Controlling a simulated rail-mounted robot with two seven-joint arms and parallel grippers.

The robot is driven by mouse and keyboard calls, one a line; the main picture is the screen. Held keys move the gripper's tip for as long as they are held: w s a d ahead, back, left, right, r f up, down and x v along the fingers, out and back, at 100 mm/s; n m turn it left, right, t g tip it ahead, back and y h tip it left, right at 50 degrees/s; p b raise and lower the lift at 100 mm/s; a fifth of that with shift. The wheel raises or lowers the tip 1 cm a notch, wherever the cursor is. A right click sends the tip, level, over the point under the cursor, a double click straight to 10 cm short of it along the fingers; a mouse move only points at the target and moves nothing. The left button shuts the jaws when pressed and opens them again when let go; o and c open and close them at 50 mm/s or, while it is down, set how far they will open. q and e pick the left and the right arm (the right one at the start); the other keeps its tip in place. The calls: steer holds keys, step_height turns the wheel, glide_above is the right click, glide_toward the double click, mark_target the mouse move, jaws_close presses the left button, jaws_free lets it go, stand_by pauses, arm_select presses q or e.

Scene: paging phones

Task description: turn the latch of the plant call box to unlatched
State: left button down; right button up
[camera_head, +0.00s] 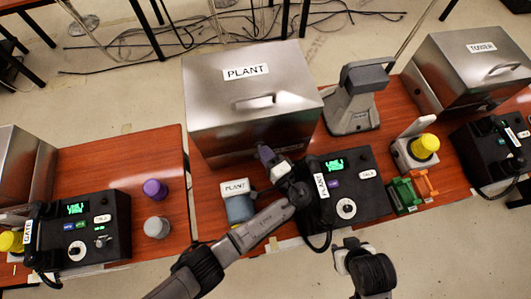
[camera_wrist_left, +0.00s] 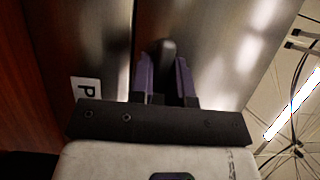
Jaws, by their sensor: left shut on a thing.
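The plant call box (camera_head: 215,105) is a large brushed-metal box with a PLANT label and a handle on its lid. Its metal front also fills much of the left wrist view (camera_wrist_left: 225,60). My left gripper (camera_head: 266,155) is at the lower front of the box. In the left wrist view its purple fingers (camera_wrist_left: 164,76) are shut on a dark latch knob (camera_wrist_left: 166,50) that shows between them. The fingers hide much of the latch, so I cannot tell its exact angle.
A dark desk phone (camera_head: 345,180) with a lit green display stands right of my left gripper. A PLANT-labelled blue-grey piece (camera_head: 238,205) stands to its left.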

stand_by(0.4)
arm_select(q)
steer(key=c, duration=1.1)
jaws_free()
